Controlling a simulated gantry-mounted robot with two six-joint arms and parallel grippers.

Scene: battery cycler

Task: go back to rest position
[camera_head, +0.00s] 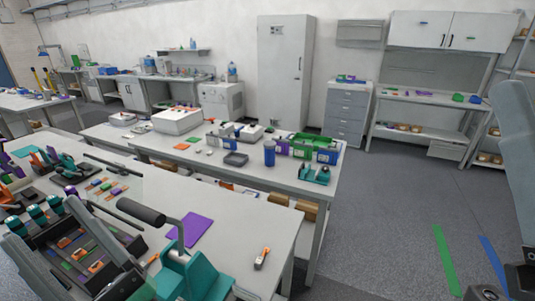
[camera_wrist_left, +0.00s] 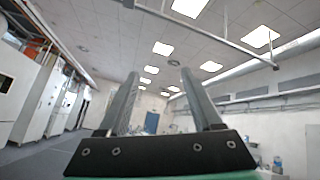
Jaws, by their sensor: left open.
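My left gripper (camera_head: 40,221) is at the lower left of the head view, above the near workbench. Its two long grey fingers stand apart with nothing held between them. In the left wrist view the same gripper (camera_wrist_left: 160,78) is open and empty, its fingers pointing up toward the ceiling and far wall. A grey link of my own shows at the right edge of the head view. The jaws of my right gripper do not show.
A purple mat (camera_head: 190,230) and a small orange-and-grey item (camera_head: 262,258) lie on the near bench. The floor (camera_head: 390,215) at right is mostly clear.

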